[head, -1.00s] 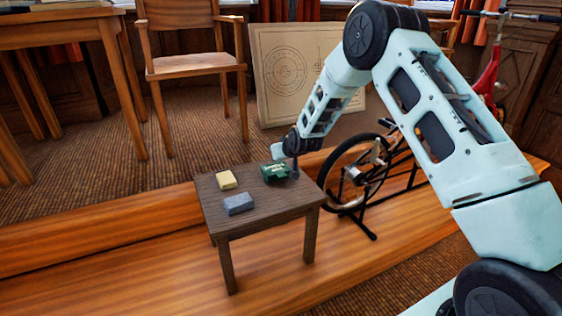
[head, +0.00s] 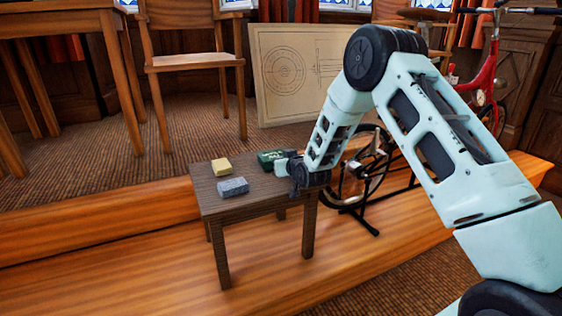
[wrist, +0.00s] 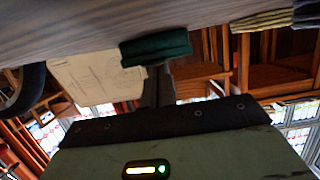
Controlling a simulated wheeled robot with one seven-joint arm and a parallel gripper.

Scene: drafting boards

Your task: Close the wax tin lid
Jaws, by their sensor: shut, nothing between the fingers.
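The wax tin (head: 270,157) is a small dark green box with pale marks, at the back right of the small dark wooden table (head: 245,203). My gripper (head: 284,168) is at its right side, low over the table's right edge, and partly hides it. In the wrist view, which is upside down, the tin (wrist: 157,47) is straight ahead of my fingers (wrist: 158,72). They are shut with nothing between them. They overlap the tin's edge in that view, and I cannot tell whether they touch it. The lid's angle is not clear.
A yellow block (head: 222,168) and a blue-grey block (head: 233,187) lie on the table to the left of the tin. A wheel on a black stand (head: 366,178) is close to the table's right. A drawing board (head: 287,80) leans behind.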

